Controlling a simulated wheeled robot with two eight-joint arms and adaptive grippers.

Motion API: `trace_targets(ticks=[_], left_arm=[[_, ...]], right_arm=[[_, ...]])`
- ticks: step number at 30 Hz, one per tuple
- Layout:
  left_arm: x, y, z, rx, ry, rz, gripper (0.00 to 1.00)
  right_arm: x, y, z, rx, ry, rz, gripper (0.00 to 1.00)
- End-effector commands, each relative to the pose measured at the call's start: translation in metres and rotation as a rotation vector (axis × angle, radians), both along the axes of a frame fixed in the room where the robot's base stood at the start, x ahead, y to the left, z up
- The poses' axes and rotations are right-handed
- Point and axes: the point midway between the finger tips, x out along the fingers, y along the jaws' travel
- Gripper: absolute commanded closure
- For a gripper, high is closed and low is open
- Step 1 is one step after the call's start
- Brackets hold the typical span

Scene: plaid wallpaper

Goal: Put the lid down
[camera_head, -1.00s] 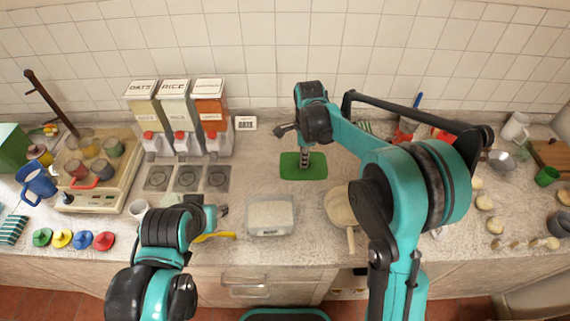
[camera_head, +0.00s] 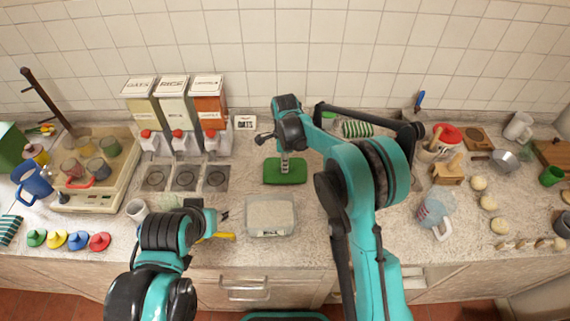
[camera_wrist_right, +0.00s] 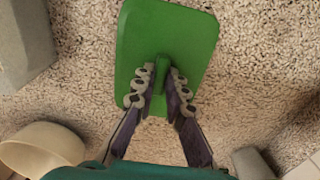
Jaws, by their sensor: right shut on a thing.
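The lid (camera_head: 285,171) is a flat green rectangle with rounded corners and a small upright green handle (camera_wrist_right: 162,65). My right gripper (camera_head: 285,155) is above it in the head view. In the right wrist view the lid (camera_wrist_right: 185,45) shows large, with the fingers (camera_wrist_right: 161,88) shut on its handle. The lid looks level; I cannot tell whether it touches the counter. An open clear rectangular container (camera_head: 270,216) with pale contents stands just in front of it. My left gripper (camera_head: 222,216) is low, left of the container; its finger opening is unclear.
Dispensers (camera_head: 174,105) stand at the back left, with dark square pads in front. A small label card (camera_head: 245,122) stands behind the lid. A yellow-handled item (camera_head: 222,236) lies beside the container. A clear jug (camera_head: 435,210) stands right of my right arm, which hides some counter.

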Motion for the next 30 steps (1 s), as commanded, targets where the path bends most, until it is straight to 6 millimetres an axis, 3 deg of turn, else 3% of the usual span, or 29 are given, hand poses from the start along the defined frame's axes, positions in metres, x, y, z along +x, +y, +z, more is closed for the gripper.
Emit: trace_targets(ticks=[4, 5, 7, 16, 20, 30], left_arm=[[0.000, 0.000, -0.004, 0.000, 0.000, 0.000, 0.60], [0.000, 0.000, -0.004, 0.000, 0.000, 0.000, 0.60], [0.000, 0.000, -0.003, 0.000, 0.000, 0.000, 0.60], [0.000, 0.000, -0.002, 0.000, 0.000, 0.000, 0.60], [0.000, 0.000, 0.002, 0.000, 0.000, 0.000, 0.60], [0.000, 0.000, 0.018, 0.000, 0.000, 0.000, 0.60]], right_arm=[[0.000, 0.000, -0.004, 0.000, 0.000, 0.000, 1.00], [0.000, 0.000, -0.004, 0.000, 0.000, 0.000, 0.85], [0.000, 0.000, -0.003, 0.000, 0.000, 0.000, 0.67], [0.000, 0.000, -0.002, 0.000, 0.000, 0.000, 0.67], [0.000, 0.000, 0.007, 0.000, 0.000, 0.000, 0.67], [0.000, 0.000, 0.079, 0.000, 0.000, 0.000, 0.67]])
